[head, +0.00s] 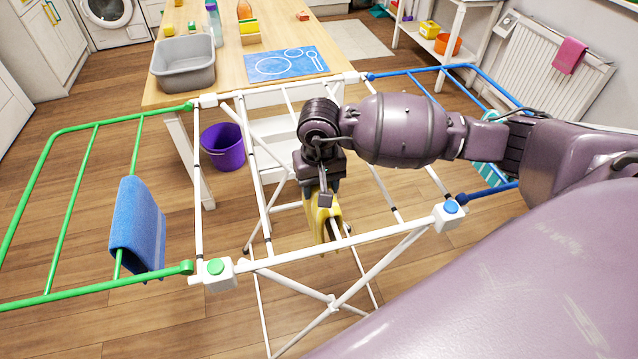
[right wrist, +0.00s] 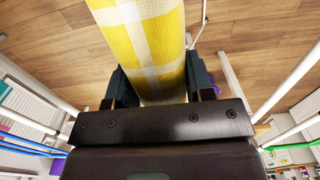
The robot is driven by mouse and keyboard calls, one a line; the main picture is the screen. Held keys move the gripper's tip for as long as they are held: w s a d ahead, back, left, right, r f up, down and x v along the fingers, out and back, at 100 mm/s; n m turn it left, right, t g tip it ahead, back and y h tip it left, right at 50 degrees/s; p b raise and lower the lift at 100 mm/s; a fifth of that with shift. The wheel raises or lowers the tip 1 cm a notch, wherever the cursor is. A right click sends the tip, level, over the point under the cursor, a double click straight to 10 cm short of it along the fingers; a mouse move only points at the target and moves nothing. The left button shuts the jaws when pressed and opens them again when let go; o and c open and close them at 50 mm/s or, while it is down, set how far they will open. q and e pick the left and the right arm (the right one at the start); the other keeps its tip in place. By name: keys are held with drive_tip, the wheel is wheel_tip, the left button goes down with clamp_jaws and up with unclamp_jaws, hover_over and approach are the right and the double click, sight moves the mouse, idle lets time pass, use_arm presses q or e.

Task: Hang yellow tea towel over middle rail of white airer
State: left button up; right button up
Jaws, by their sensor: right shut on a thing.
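The white airer (head: 300,253) stands open, with a green wing on the left and a blue wing on the right. My right gripper (head: 324,188) is over the middle of its white section, pointing down. It is shut on the yellow tea towel (head: 325,222), which shows below the jaws among the white rails. In the right wrist view the yellow and white checked towel (right wrist: 150,45) runs up from between the two fingers (right wrist: 158,88). The gripper and arm partly hide the middle rail, and I cannot tell whether the towel touches it. My left gripper is not in view.
A blue towel (head: 137,228) hangs on the green wing (head: 48,215). Behind the airer is a wooden table (head: 230,75) with a grey basin (head: 183,64) and blue mat (head: 270,66). A purple bucket (head: 222,147) stands on the floor by the table.

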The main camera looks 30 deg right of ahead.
drive_tip(key=o, duration=1.3)
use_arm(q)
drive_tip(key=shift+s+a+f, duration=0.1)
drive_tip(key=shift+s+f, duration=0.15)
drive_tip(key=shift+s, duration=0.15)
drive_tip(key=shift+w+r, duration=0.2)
use_arm(e)
wheel_tip(320, 180, up, 11)
drive_tip(key=shift+f, duration=0.1)
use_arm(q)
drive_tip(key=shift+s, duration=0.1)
use_arm(e)
drive_tip(key=shift+s, duration=0.1)
